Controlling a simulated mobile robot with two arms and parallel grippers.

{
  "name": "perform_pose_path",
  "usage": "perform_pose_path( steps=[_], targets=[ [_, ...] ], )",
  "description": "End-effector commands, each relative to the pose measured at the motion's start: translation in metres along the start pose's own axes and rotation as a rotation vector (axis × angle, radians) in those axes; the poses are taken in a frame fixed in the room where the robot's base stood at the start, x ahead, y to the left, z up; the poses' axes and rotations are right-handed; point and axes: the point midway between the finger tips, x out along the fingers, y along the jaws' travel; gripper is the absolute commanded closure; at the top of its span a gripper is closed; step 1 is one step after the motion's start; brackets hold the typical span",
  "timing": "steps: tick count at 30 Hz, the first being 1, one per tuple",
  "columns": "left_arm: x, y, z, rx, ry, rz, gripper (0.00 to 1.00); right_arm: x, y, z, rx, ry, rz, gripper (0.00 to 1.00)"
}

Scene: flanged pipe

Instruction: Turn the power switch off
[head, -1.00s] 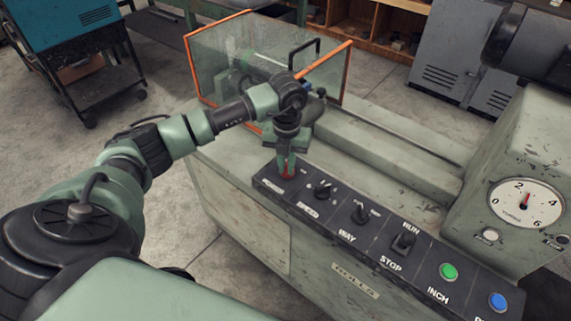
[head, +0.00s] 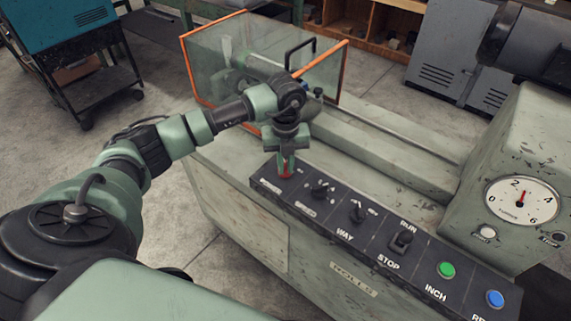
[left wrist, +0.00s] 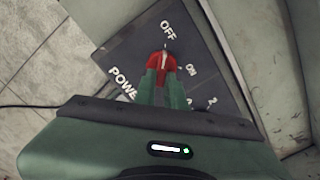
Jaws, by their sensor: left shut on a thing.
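The power switch (left wrist: 160,62) is a red knob at the top left end of the dark control panel (left wrist: 125,60). In the left wrist view its pale tip points up at the OFF label, away from ON. My left gripper (left wrist: 161,74) is shut on the knob, a green finger on each side. In the head view the left gripper (head: 286,168) points down onto the panel's left end, and its fingers hide most of the red knob (head: 285,176). My right gripper is not in view.
Several black knobs, such as the WAY knob (head: 357,212), a green INCH button (head: 446,270) and a blue button (head: 495,298) follow along the panel. A clear guard (head: 245,65) with orange edges stands behind my left arm. A gauge (head: 522,201) is at the right.

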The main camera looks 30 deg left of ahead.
Motion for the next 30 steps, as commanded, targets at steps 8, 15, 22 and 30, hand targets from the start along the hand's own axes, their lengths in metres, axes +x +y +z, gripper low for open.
perform_pose_path(
  steps=[8, 15, 22, 30],
  targets=[
    [-0.003, -0.001, 0.003, -0.004, -0.007, -0.005, 0.67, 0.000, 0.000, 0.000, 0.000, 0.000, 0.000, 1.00],
    [-0.001, 0.000, 0.001, -0.001, -0.004, -0.002, 0.67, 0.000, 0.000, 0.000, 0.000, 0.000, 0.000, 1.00],
    [-0.020, -0.001, 0.002, 0.000, -0.006, -0.006, 0.67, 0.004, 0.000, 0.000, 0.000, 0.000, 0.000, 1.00],
    [-0.065, -0.001, 0.002, -0.002, -0.006, -0.005, 0.67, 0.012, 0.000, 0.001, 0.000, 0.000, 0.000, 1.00]
  ],
)
